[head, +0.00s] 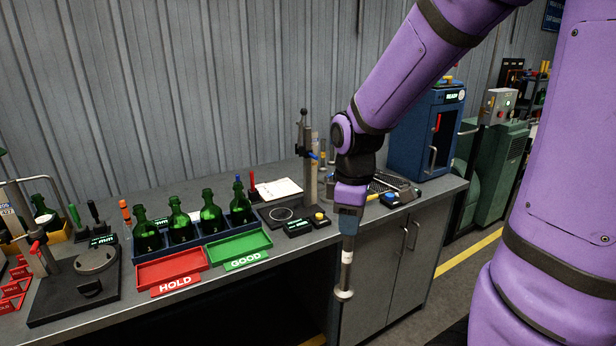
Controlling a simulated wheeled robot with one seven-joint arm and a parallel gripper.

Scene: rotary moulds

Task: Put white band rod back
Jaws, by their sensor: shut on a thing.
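My gripper (348,224) is shut on the white band rod (346,270), a grey rod with a white band partway down and a pale disc at its lower end. The rod hangs roughly upright, with its upper end hidden in my gripper. It is in front of the bench's front edge, before the grey cabinet doors, and appears clear of the bench. I cannot tell which place on the bench belongs to this rod.
The bench (322,238) holds a red HOLD tray (172,270), a green GOOD tray (240,248), several green bottles (179,220) and a gauge stand (304,150). Coloured-handled tools stand at the left. A blue READY cabinet (408,140) is at the back right.

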